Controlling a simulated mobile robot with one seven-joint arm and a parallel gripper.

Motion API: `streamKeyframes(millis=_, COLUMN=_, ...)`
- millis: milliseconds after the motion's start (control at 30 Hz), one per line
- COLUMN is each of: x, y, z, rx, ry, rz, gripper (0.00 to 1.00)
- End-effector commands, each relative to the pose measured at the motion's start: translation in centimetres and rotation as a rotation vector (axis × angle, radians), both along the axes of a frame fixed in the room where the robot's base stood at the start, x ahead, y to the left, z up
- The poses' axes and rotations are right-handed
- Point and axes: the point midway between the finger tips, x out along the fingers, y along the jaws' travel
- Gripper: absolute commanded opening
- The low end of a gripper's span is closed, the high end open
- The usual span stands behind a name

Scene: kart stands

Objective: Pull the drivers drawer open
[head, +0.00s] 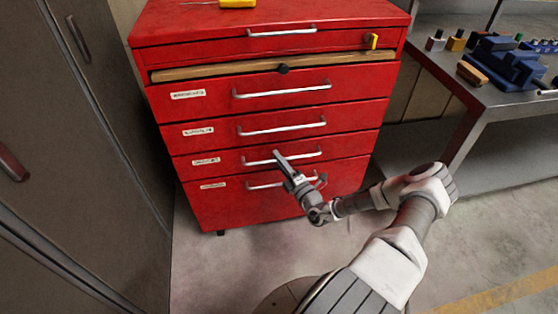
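A red tool chest (225,60) stands ahead with several labelled drawers, each with a silver bar handle. The label writing is too small to read, so I cannot tell which is the drivers drawer. All the labelled drawers look shut. My gripper (300,168) is in front of the two lowest drawers. Its fingers look spread apart and empty. One finger overlaps the handle (308,154) of the second-lowest drawer in the picture; I cannot tell if it touches. The gripper partly hides the lowest drawer's handle (262,186).
A grey cabinet (90,130) stands close on the left. On the right, a metal bench (500,105) holds a blue vice (508,62) and small items. A yellow item (237,3) lies on the chest. The floor before the chest is clear.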

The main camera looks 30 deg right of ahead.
Motion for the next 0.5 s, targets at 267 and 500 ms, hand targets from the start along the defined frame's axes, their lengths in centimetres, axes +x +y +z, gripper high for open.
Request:
streamKeyframes(millis=267, x=-0.04, y=-0.01, z=-0.01, rx=0.0, ry=0.0, rz=0.0, gripper=0.0)
streamKeyframes(millis=500, x=-0.06, y=0.0, z=-0.02, rx=0.0, ry=0.0, rz=0.0, gripper=0.0)
